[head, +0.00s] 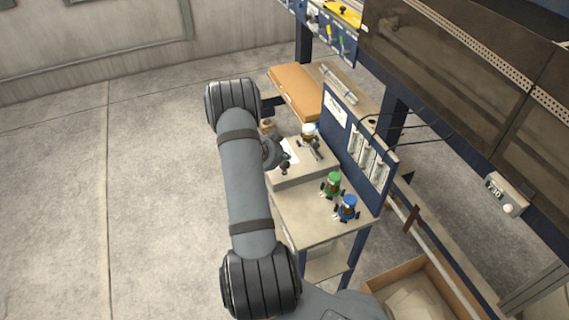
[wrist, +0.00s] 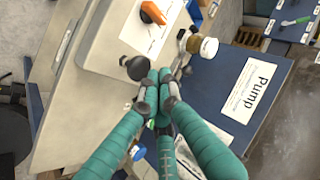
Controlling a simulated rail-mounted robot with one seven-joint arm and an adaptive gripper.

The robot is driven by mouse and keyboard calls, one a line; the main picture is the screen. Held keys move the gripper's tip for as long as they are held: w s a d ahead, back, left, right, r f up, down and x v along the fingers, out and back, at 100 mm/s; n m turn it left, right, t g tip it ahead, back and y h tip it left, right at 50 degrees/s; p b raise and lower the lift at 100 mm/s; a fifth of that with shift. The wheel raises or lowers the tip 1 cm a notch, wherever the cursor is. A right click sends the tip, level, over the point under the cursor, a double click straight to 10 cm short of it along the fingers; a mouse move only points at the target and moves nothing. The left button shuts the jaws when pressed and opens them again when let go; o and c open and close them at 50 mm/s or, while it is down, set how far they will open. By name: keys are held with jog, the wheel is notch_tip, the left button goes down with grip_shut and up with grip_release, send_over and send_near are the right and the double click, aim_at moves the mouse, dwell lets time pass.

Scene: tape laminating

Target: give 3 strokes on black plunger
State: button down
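The black plunger (wrist: 138,68) shows in the wrist view as a round black knob at the edge of the pale pump box (wrist: 105,55). In the head view, a dark knob (head: 284,168) on the box (head: 305,173) appears to be the same plunger. My gripper (wrist: 163,77) has teal fingers with grey tips. The tips are drawn together, just right of the plunger in the wrist view. I cannot tell whether they touch it. Nothing shows held between them. In the head view, my arm hides most of the gripper.
A white-capped amber jar (wrist: 203,47) sits beside the box near the blue "Pump" panel (wrist: 235,125). An orange knob (wrist: 152,13) is on the box. Green (head: 332,185) and blue (head: 347,208) capped bottles stand on the table (head: 305,222). The floor (head: 60,200) at left is clear.

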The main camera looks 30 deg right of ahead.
aim_at(286, 164)
jog(key=shift+f, duration=0.1)
dwell(0.5)
jog(key=shift+f+b, duration=0.35)
jog(key=shift+b, duration=0.15)
jog(key=shift+s+f+b, duration=0.15)
jog(key=shift+f+b, duration=1.15)
jog(key=shift+f, duration=0.05)
dwell(1.2)
jog(key=shift+r, duration=0.1)
jog(key=shift+r+p, duration=1.25)
jog(key=shift+r, duration=0.4)
jog(key=shift+r, duration=0.15)
jog(key=shift+r+p, duration=2)
jog(key=shift+r, duration=0.35)
